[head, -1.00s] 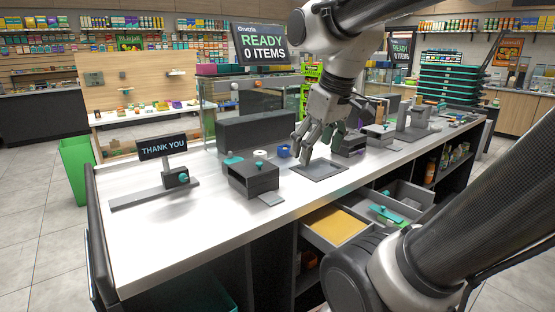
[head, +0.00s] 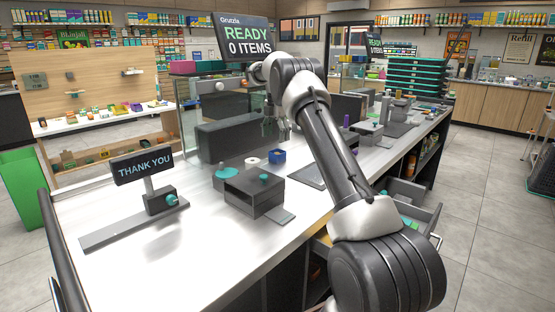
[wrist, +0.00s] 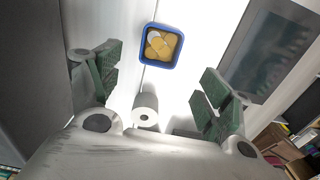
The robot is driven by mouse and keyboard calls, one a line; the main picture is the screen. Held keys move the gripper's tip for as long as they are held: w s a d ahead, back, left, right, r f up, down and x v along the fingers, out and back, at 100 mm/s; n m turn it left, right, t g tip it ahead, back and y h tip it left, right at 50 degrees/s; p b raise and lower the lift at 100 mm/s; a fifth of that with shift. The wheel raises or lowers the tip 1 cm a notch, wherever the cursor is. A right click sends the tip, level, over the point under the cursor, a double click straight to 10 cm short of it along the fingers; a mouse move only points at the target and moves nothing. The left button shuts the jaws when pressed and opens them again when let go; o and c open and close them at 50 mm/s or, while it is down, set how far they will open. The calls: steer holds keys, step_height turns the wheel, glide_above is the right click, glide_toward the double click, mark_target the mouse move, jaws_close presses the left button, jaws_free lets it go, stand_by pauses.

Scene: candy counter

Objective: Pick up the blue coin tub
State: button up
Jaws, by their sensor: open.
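The blue coin tub (head: 278,157) stands upright on the white counter in the head view, just below my gripper (head: 274,130). In the wrist view the tub (wrist: 147,56) is a small square with a blue rim and round yellowish coins inside. It lies ahead of and between the fingers of my gripper (wrist: 152,91), which are spread wide. In the head view the fingertips are small and partly lost against the dark box behind.
A white roll (wrist: 145,108) stands close to the tub. A dark box with a teal knob (head: 255,191) sits nearer the front. A long dark box (head: 235,138) stands behind, and a grey mat (head: 307,174) lies to the right. The counter's front left (head: 120,255) is bare.

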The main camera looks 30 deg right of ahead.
mark_target(276, 156)
steer(key=shift+n, duration=0.3)
steer(key=f, duration=0.6)
steer(key=d+f, duration=0.1)
steer(key=f, duration=0.2)
steer(key=shift+w+f, duration=0.1)
steer(key=shift+w, duration=0.2)
steer(key=c, duration=1.3)
